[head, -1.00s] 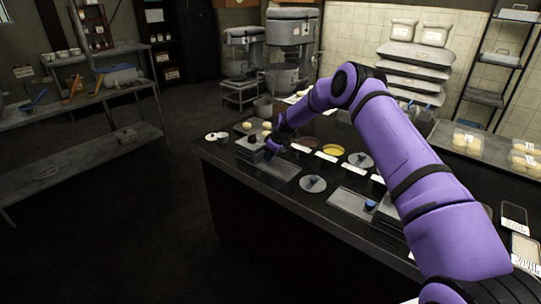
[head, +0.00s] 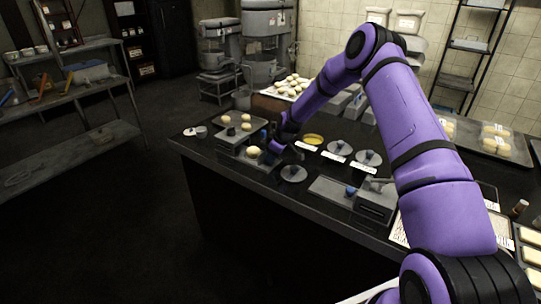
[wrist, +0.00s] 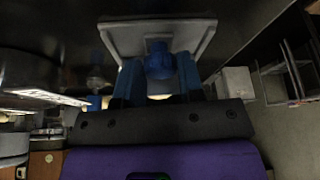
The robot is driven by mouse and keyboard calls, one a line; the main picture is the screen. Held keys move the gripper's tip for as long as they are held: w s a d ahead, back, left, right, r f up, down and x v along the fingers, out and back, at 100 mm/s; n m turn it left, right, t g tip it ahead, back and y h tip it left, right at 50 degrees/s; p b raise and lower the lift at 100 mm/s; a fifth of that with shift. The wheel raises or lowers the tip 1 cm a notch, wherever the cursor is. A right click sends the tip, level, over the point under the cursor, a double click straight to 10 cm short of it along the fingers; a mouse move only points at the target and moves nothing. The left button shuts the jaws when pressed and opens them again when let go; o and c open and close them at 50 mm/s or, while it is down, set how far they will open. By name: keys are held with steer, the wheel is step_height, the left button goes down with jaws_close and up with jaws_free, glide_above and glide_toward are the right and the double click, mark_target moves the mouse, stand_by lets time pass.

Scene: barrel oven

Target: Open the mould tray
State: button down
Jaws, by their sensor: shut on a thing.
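The grey mould tray (head: 262,161) lies at the far left part of the black counter in the head view, with a grey block (head: 230,139) at its back left. A pale dough ball (head: 253,152) shows at the tray. My gripper (head: 279,139) is just right of it, its fingertips partly hidden by my arm. In the wrist view a blue knob (wrist: 158,62) sits between the blue fingers of my gripper (wrist: 156,80), which is shut on it. A grey plate (wrist: 157,34) with a raised rim lies behind the knob. Whether the plate is lifted I cannot tell.
A second grey plate (head: 325,187) with a blue knob (head: 351,190) lies nearer on the counter. Round grey lids (head: 293,174) and a yellow dish (head: 313,139) stand around my gripper. A baking tray (head: 236,124) with dough balls is behind. Open floor lies left.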

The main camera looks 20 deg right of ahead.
steer(key=c, duration=0.7)
jaws_free()
steer(key=shift+c, duration=0.2)
steer(key=shift+r, duration=0.1)
steer(key=v, duration=1)
steer(key=shift+r, duration=0.3)
steer(key=s+a+r+m+h, duration=0.2)
steer(key=s+r, duration=0.8)
steer(key=r, duration=0.4)
steer(key=s+a+r+m+h, duration=0.1)
steer(key=s+r+m, duration=0.1)
steer(key=s+r, duration=1)
steer(key=s+r+m+t, duration=0.1)
steer(key=s+r+m, duration=0.1)
steer(key=s, duration=1.2)
steer(key=s+r+m+t, duration=0.1)
steer(key=s+r+m, duration=0.2)
steer(key=s, duration=1.1)
step_height(320, 180, up, 2)
steer(key=shift+s+r, duration=0.1)
steer(key=shift+s, duration=0.1)
